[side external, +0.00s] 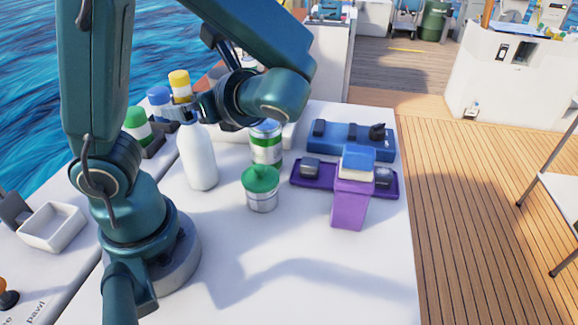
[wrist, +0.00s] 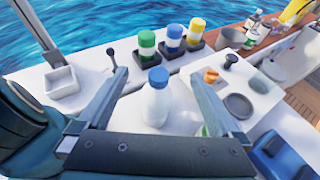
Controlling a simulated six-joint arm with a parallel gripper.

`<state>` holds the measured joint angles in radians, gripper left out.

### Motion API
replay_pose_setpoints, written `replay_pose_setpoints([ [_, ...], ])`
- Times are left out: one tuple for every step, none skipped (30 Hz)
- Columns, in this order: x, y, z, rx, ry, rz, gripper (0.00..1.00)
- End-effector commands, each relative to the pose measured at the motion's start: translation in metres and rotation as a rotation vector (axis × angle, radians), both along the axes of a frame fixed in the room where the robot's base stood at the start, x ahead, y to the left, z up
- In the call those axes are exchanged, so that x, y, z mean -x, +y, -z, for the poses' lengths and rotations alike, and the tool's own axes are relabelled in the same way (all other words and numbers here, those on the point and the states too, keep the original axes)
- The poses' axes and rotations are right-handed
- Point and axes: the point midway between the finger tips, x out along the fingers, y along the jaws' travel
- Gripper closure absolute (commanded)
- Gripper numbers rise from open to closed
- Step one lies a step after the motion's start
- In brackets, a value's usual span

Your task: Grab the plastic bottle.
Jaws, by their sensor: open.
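The plastic bottle (side external: 200,160) is white and stands upright on the white worktop. Its top is partly hidden by my gripper in the side view. In the wrist view the bottle (wrist: 157,106) shows a blue cap and appears between my two fingers, with a gap on each side. My gripper (side external: 187,113) is at the height of the bottle's top. In the wrist view my gripper (wrist: 158,75) is open and holds nothing. I cannot tell whether a finger touches the cap.
Jars with green (wrist: 147,45), blue (wrist: 173,38) and yellow (wrist: 195,33) lids stand behind the bottle. Right of it are a green-lidded can (side external: 262,190), a green-and-white can (side external: 267,143), a purple container (side external: 350,200) and a blue tray (side external: 350,140). The worktop's front is clear.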

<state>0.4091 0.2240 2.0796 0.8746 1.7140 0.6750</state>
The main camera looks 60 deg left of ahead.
Motion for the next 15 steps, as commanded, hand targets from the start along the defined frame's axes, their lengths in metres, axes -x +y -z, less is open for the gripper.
replay_pose_setpoints([
  [0.000,0.000,0.013,-0.005,0.012,0.001,0.00],
  [0.000,0.000,0.020,-0.004,0.010,0.001,0.00],
  [0.001,0.001,0.030,-0.003,0.011,-0.001,0.00],
  [0.001,0.000,0.038,-0.003,0.010,-0.001,0.00],
  [0.000,0.000,0.045,-0.003,0.010,-0.001,0.00],
  [0.001,0.001,0.055,-0.002,0.009,-0.001,0.00],
  [0.002,0.001,0.061,-0.001,0.009,-0.003,0.00],
  [0.001,0.000,0.069,-0.002,0.008,-0.001,0.00],
  [0.001,0.000,0.079,-0.001,0.006,-0.002,0.00],
  [0.001,0.000,0.085,0.001,0.004,-0.003,0.00],
  [0.001,0.000,0.090,0.001,0.004,-0.004,0.00],
  [0.001,0.000,0.097,0.001,0.001,-0.003,0.00],
  [0.001,0.000,0.102,0.001,0.001,-0.003,0.00],
  [0.000,0.000,0.105,0.002,-0.001,-0.004,0.00],
  [0.000,0.000,0.109,0.003,-0.003,-0.003,0.00],
])
